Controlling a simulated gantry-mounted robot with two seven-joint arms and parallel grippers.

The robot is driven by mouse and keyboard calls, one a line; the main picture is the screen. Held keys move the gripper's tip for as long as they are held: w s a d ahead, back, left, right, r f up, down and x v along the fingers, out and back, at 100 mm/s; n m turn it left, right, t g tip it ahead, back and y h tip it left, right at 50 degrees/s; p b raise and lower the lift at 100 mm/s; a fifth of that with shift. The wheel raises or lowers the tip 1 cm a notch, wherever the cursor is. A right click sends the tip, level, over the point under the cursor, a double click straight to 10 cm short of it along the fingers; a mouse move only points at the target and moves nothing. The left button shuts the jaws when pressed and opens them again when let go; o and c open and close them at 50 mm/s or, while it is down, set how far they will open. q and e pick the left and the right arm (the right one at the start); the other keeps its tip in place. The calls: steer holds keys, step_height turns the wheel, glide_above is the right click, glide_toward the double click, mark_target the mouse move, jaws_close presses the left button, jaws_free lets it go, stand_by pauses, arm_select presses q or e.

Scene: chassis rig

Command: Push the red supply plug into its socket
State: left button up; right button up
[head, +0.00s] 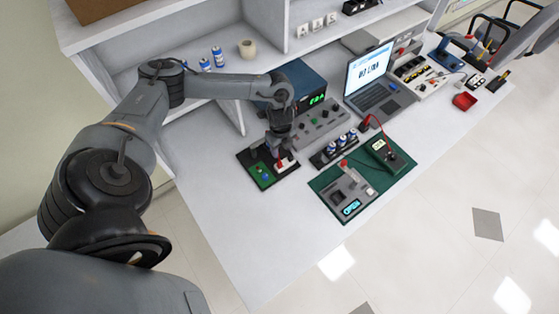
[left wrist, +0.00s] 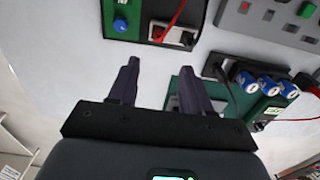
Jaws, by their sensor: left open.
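A black panel (head: 246,158) lies on the bench, with a green board (head: 262,173) and a white block (head: 286,166) on it. A red plug-like piece (head: 280,163) sits at the white block. In the left wrist view the red piece (left wrist: 158,32) has a red lead rising from it, beside the white block (left wrist: 182,38); I cannot tell how deep it sits. My left gripper (head: 280,150) is over this panel. In the left wrist view its fingers (left wrist: 158,75) are apart with nothing between them, and the panel lies beyond their tips. My right gripper is out of view.
A green mat (head: 325,183) carries a grey device whose display (head: 351,207) reads OPEN. A rack of blue-and-white cells (head: 340,142), a meter (head: 384,152), a grey control box (head: 320,124) and a laptop (head: 380,95) stand right of the panel. The bench front is clear.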

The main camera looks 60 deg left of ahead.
mark_target(280, 163)
arm_select(q)
steer(key=shift+s+a+f, duration=0.1)
steer(key=shift+a+f, duration=0.05)
steer(key=shift+f, duration=2.4)
steer(key=shift+s+a+f, duration=0.1)
steer(key=shift+a+f, duration=0.05)
steer(key=shift+f, duration=2.35)
steer(key=shift+c, duration=0.3)
jaws_close()
